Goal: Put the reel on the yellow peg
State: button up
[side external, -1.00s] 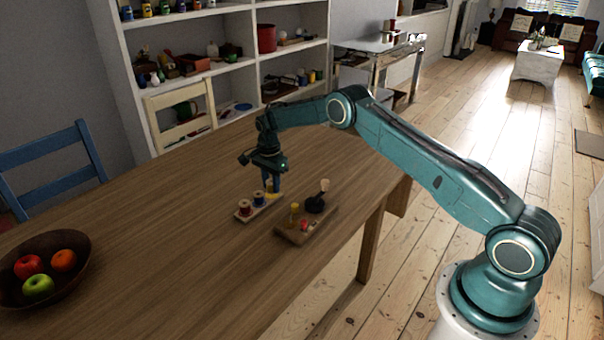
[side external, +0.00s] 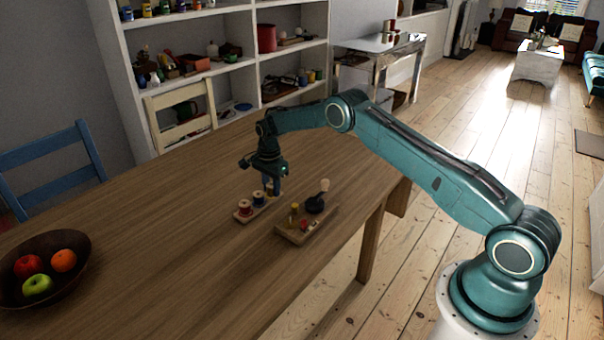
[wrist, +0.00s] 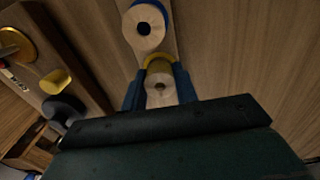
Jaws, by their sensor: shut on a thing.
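My gripper (side external: 269,184) points down at the back end of a small wooden rack. In the wrist view its blue fingers (wrist: 159,88) are shut on a pale reel with a yellow band (wrist: 158,68). I cannot tell if this reel is clear of the rack. A blue reel (side external: 258,198) stands beside it on the rack and also shows in the wrist view (wrist: 145,27). A red-topped reel (side external: 244,207) stands at the rack's front end. The yellow peg (side external: 294,209) stands bare on a wooden board to the right; the wrist view shows it at left (wrist: 56,82).
The board (side external: 286,231) also bears a black holder (side external: 314,206) with a pale-tipped stick and small red and white items. A fruit bowl (side external: 76,275) is at the table's left. The table (side external: 165,235) between bowl and rack is clear.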

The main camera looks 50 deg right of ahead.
jog(key=o, duration=1.1)
jog(key=shift+r, duration=0.1)
jog(key=shift+r, duration=3.4)
jog(key=shift+r, duration=0.1)
